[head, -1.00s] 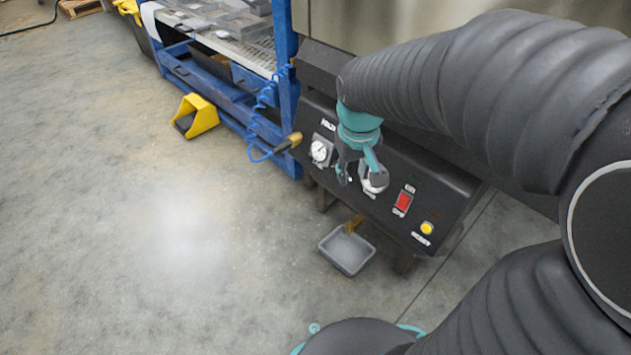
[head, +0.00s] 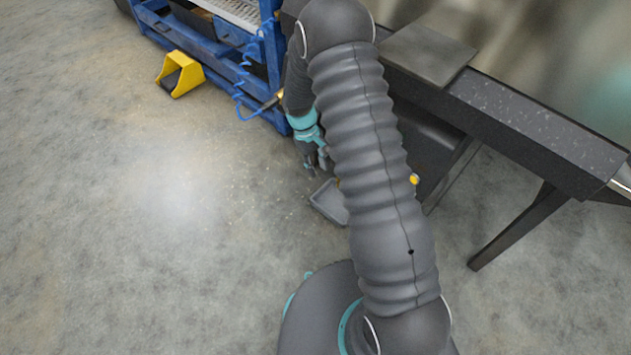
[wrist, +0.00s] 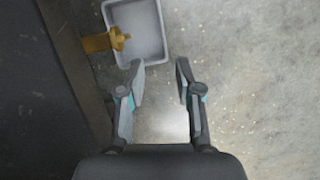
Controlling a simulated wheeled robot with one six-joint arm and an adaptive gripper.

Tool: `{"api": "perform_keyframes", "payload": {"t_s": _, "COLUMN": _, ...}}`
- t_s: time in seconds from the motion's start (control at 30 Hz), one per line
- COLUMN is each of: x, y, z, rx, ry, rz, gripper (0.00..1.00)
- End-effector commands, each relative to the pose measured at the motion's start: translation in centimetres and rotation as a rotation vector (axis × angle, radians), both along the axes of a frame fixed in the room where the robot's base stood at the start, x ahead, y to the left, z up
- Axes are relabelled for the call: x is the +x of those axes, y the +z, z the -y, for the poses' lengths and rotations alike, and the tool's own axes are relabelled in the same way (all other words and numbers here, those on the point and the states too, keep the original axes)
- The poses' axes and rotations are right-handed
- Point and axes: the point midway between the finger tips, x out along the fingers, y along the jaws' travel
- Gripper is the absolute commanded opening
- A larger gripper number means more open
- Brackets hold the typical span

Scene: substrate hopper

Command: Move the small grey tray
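The small grey tray (head: 330,203) lies on the concrete floor by the foot of the black machine, partly hidden behind my arm in the head view. My gripper (head: 318,170) is just above and to the left of the tray in the head view. In the wrist view my gripper (wrist: 158,72) has its fingers apart with bare floor between them. The left fingertip shows at the tray's lower edge; contact cannot be told.
A yellow-brown spout (wrist: 105,42) reaches over the tray's left side. The dark machine body (wrist: 45,90) fills the left of the wrist view. A blue frame (head: 210,80) and a yellow pedal guard (head: 180,75) stand at upper left. The left floor is clear.

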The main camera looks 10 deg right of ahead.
Motion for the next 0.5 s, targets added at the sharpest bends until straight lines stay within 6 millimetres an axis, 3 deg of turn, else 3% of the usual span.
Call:
{"api": "perform_keyframes", "payload": {"t_s": 0.1, "x": 0.2, "y": -3.8, "z": -0.2, "rx": -0.006, "ry": 0.045, "rz": -0.040, "gripper": 0.34}}
{"api": "perform_keyframes", "payload": {"t_s": 0.23, "x": 0.3, "y": -7.0, "z": -0.3, "rx": -0.008, "ry": 0.091, "rz": -0.069, "gripper": 0.34}}
{"api": "perform_keyframes", "payload": {"t_s": 0.5, "x": 0.4, "y": -10.2, "z": -0.3, "rx": -0.008, "ry": 0.140, "rz": -0.092, "gripper": 0.34}}
